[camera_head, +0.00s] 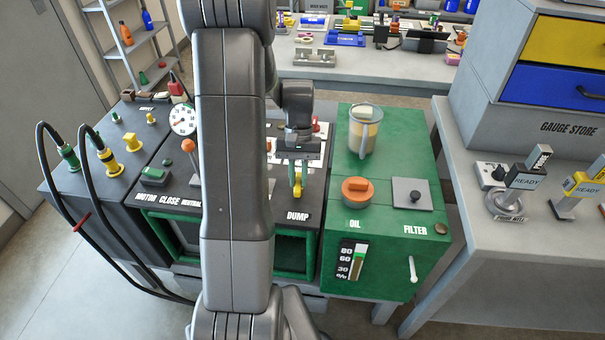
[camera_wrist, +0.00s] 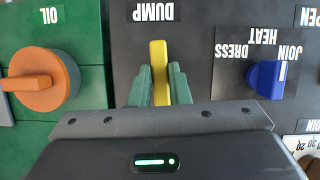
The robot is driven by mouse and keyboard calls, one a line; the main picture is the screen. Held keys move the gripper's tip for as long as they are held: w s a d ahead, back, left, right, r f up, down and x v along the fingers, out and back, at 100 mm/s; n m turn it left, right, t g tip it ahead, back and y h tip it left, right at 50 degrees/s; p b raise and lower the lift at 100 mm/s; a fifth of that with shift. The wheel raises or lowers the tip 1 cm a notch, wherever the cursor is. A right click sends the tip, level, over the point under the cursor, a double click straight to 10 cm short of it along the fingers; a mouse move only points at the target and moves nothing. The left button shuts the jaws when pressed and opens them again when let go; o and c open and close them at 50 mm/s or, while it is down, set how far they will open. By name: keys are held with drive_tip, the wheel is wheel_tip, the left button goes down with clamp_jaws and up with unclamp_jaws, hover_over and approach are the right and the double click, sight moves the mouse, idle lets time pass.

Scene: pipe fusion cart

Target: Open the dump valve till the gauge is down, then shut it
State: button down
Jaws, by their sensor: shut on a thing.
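The dump valve's yellow lever (camera_wrist: 158,70) sits below the DUMP label in the wrist view, between the green fingers of my gripper (camera_wrist: 159,84), which is shut on it. In the head view the yellow lever (camera_head: 298,187) shows above the DUMP label, under my gripper (camera_head: 297,165). The pressure gauge (camera_head: 183,120) is a white round dial at the left of my arm. Its needle is too small to read surely. My arm hides the middle of the black panel.
An orange OIL cap (camera_head: 357,190) and a clear cup (camera_head: 364,131) stand on the green box at the right. A blue knob (camera_wrist: 267,74) is beside the lever. Black hoses (camera_head: 93,225) hang at the left. A gauge store (camera_head: 530,100) stands at the far right.

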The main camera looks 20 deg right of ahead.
drive_tip(key=shift+w+d+r, duration=0.1)
drive_tip(key=shift+w+d, duration=0.05)
drive_tip(key=shift+d, duration=0.05)
drive_tip(key=c, duration=1.4)
unclamp_jaws()
drive_tip(key=shift+d, duration=0.1)
drive_tip(key=shift+o, duration=0.2)
drive_tip(key=v, duration=1.3)
drive_tip(key=shift+r, duration=0.4)
drive_tip(key=shift+d, duration=0.1)
drive_tip(key=x, duration=1.4)
drive_tip(key=shift+a+f, duration=0.1)
drive_tip(key=shift+a, duration=0.1)
drive_tip(key=shift+w, duration=0.1)
